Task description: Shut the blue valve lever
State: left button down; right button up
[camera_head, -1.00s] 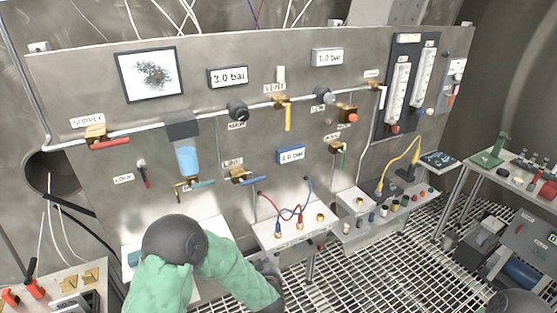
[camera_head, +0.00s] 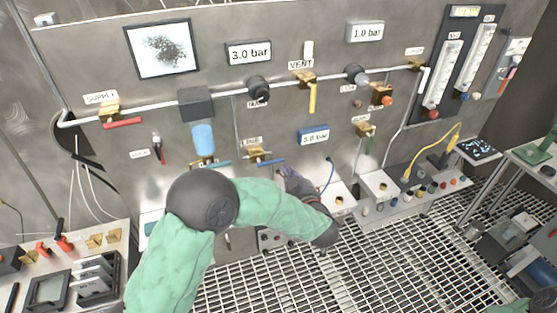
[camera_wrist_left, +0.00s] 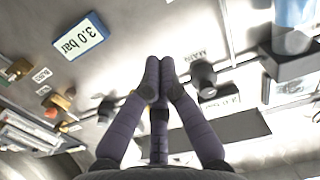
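The blue valve lever (camera_head: 271,163) sticks out to the right, roughly level, from a brass valve (camera_head: 256,153) low on the steel panel, left of the blue-framed 3.0 bar display (camera_head: 313,135). My left gripper (camera_head: 286,172) is just below and right of the lever, partly behind my green arm; I cannot tell whether they touch. In the left wrist view its dark purple fingers (camera_wrist_left: 158,68) are together with nothing visible between them. That view is turned over and shows the display (camera_wrist_left: 80,37) and the MAIN knob (camera_wrist_left: 203,77); I cannot make out the lever there. My right gripper is out of view.
A red SUPPLY lever (camera_head: 122,123), a yellow VENT lever (camera_head: 312,98) and a green lever (camera_head: 370,145) are on the same panel. A teal lever (camera_head: 218,163) lies left of the blue one. Small shelves with sockets (camera_head: 380,185) jut out below. Grating covers the floor.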

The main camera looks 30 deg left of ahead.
pick_arm(q)
jog(key=b, duration=0.1)
send_over(278, 162)
jog(key=s+d, duration=0.1)
jog(key=s, duration=0.2)
jog(key=shift+w+a+f+b, duration=0.1)
jog(key=shift+w+f+b, duration=0.1)
jog(key=shift+f, duration=0.95)
jog(key=shift+w+a+f+b, duration=0.1)
jog(key=shift+w+f+b, duration=0.1)
jog(key=shift+f, duration=0.9)
jog(key=shift+w+d+f+m+p, duration=0.2)
jog(key=shift+f+m+p, duration=0.3)
jog(key=shift+m+p, duration=0.6)
notch_tip(278, 162, down, 6)
jog(key=s+a+m+y+p, duration=0.1)
jog(key=m+p, duration=0.4)
jog(key=m, duration=0.9)
jog(key=shift+s+a+f, duration=0.2)
jog(key=shift+s, duration=0.15)
jog(key=shift+s+a+f, duration=0.1)
jog(key=shift+s, duration=0.05)
